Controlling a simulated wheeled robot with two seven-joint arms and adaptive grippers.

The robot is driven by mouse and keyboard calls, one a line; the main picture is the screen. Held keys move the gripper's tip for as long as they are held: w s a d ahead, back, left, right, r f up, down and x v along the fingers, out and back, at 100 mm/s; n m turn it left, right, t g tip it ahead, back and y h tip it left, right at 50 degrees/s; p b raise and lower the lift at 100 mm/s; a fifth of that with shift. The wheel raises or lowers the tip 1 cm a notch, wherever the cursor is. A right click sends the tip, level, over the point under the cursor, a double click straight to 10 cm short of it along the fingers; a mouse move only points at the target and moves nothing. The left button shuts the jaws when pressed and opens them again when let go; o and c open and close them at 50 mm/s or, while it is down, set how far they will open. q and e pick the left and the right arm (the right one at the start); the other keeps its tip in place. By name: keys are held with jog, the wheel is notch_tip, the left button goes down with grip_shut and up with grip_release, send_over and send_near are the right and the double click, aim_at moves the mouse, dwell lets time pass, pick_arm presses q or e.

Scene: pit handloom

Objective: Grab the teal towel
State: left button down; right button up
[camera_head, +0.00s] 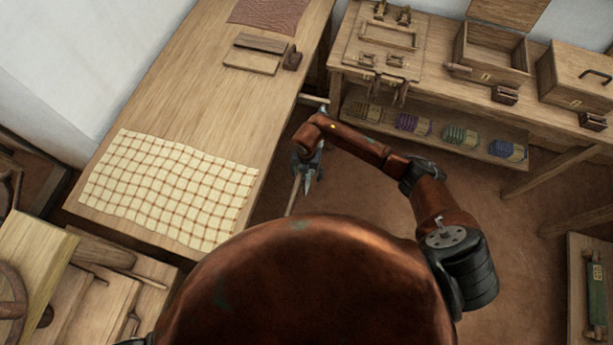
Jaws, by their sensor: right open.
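No single loose teal towel shows clearly. On the low shelf under the right-hand bench lie several small folded cloth stacks, and the greenish-teal one (460,135) is third from the left. My right arm reaches left from my body, and its gripper (306,181) points down, open and empty, in the gap beside the long table. It is well left of the stacks and apart from them. My left gripper is not in view.
The long table (185,100) carries a checked cloth (170,188), wooden boards (255,55) and a reddish cloth (268,14). The right bench (435,80) holds a wooden frame, an open box (491,55) and a lidded box (575,78). Brown floor lies open before the shelf.

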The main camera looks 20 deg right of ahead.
notch_tip(320, 180, down, 3)
jog(key=shift+b, duration=0.8)
jog(key=c, duration=1.4)
jog(key=shift+d+f, duration=0.1)
jog(key=shift+d, duration=0.15)
grip_shut()
dwell(0.3)
